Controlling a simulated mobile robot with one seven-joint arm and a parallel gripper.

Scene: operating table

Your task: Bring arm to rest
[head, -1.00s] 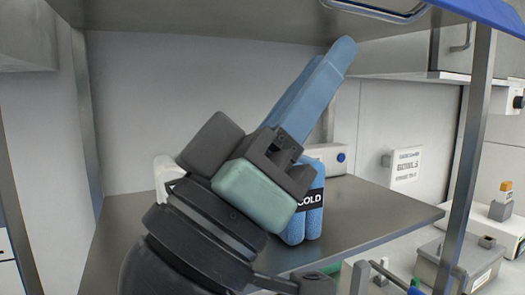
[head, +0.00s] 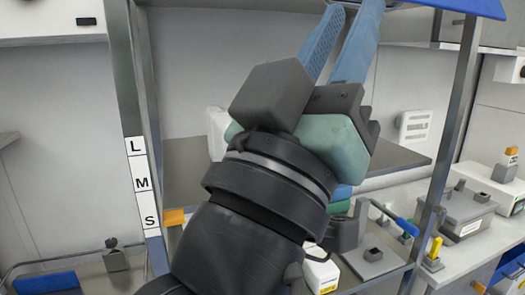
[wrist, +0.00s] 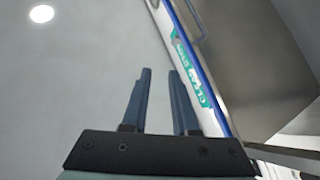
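My gripper (head: 352,22) is raised in front of the metal shelf unit, its two blue fingers pointing up and slightly right. In the wrist view my gripper (wrist: 163,85) has its fingers apart with nothing between them. The wrist view looks up toward the ceiling and the blue-edged top shelf. A blue thing below my gripper in the head view is mostly hidden by my arm.
The metal shelf (head: 400,158) lies behind my arm. A post with L, M, S labels (head: 143,185) stands left. A grey lidded box (head: 462,212) is at right. A blue-edged top shelf (wrist: 214,115) is close to the fingers' right side.

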